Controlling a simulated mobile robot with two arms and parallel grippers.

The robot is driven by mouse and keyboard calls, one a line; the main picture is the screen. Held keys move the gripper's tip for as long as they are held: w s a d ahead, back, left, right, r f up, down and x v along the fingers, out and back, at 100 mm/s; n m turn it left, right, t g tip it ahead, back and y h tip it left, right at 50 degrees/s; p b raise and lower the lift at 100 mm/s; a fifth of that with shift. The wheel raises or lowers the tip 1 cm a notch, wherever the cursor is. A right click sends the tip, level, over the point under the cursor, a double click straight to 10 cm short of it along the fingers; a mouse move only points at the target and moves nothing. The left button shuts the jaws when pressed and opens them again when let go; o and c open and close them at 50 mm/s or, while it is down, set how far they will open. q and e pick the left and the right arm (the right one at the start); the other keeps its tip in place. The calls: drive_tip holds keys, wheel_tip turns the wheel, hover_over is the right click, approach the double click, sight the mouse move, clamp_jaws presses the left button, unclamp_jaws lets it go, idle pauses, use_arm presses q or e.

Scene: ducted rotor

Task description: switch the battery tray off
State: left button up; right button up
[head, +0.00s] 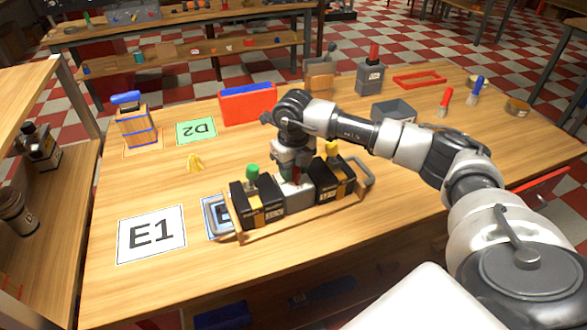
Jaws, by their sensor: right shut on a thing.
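The battery tray (292,222) lies on the near part of the wooden table, a long wooden tray with a grey handle at each end. It carries a black battery block (257,203) on the left, with a green knob (253,171), and a black block (331,182) on the right, with a yellow knob (332,148). Between them is a grey box (297,199). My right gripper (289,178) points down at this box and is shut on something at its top. A bit of red shows by the fingers; the switch itself is mostly hidden. My left gripper is out of view.
A red box (248,104), a grey bin (393,110) and a red-topped grey block (370,76) stand behind.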

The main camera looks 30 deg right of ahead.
sight(294, 169)
drive_tip(key=o, duration=0.9)
wheel_tip(294, 169, up, 11)
drive_tip(key=shift+f+b, duration=0.1)
drive_tip(key=shift+b, duration=0.3)
